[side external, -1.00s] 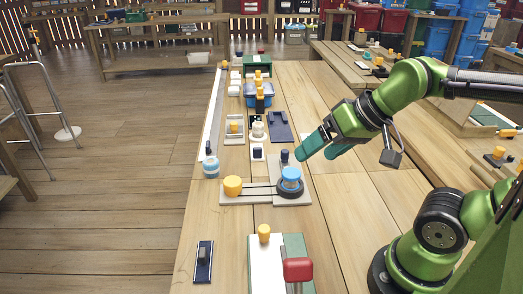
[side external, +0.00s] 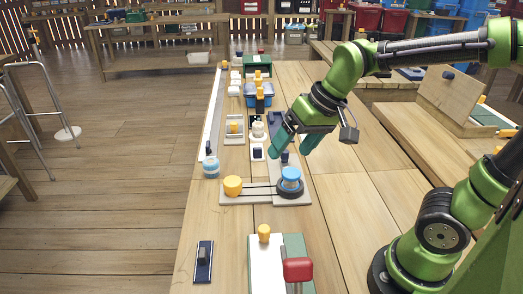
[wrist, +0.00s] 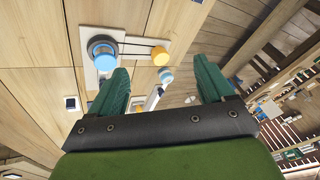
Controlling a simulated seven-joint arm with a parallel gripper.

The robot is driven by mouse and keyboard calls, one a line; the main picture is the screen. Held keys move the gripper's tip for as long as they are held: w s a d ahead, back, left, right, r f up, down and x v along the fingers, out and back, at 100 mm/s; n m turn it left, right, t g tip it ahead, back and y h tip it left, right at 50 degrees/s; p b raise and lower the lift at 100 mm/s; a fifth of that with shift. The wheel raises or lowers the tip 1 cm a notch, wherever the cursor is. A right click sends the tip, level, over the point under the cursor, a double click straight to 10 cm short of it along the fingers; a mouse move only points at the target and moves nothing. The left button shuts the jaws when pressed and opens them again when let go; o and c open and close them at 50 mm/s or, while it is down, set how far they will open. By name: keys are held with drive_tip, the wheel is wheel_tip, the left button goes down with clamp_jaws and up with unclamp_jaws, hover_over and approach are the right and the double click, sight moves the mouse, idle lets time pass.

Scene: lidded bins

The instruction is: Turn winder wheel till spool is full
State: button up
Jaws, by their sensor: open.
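The winder is a light grey board (side external: 262,198) on the table with a yellow cylinder (side external: 232,186) at its left and a blue-topped round part (side external: 290,175) on a dark disc at its right. Thin dark belt lines run between them. I cannot tell how full the spool is. In the wrist view, the blue part (wrist: 104,60) and yellow part (wrist: 160,56) lie beyond my fingers. My gripper (side external: 288,151) has teal fingers spread apart and empty. It hangs above and behind the blue part, apart from it.
A dark blue knob (side external: 285,157) stands just behind the blue part. A blue-white jar (side external: 211,167) is at the left edge. A red-topped handle (side external: 298,269) and a yellow knob (side external: 264,233) stand in front. Bare table lies to the right.

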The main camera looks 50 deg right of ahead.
sight(232, 181)
drive_tip(key=shift+w+f+n+g+h, duration=0.55)
drive_tip(key=shift+w+f+n+g, duration=1)
drive_tip(key=shift+w, duration=3.35)
drive_tip(key=shift+w+f+n+g+h, duration=0.7)
drive_tip(key=shift+w+n, duration=1.45)
drive_tip(key=shift+w, duration=2.7)
wheel_tip(232, 181, down, 16)
drive_tip(key=shift+f, duration=0.15)
drive_tip(key=c, duration=1)
drive_tip(key=shift+c, duration=0.2)
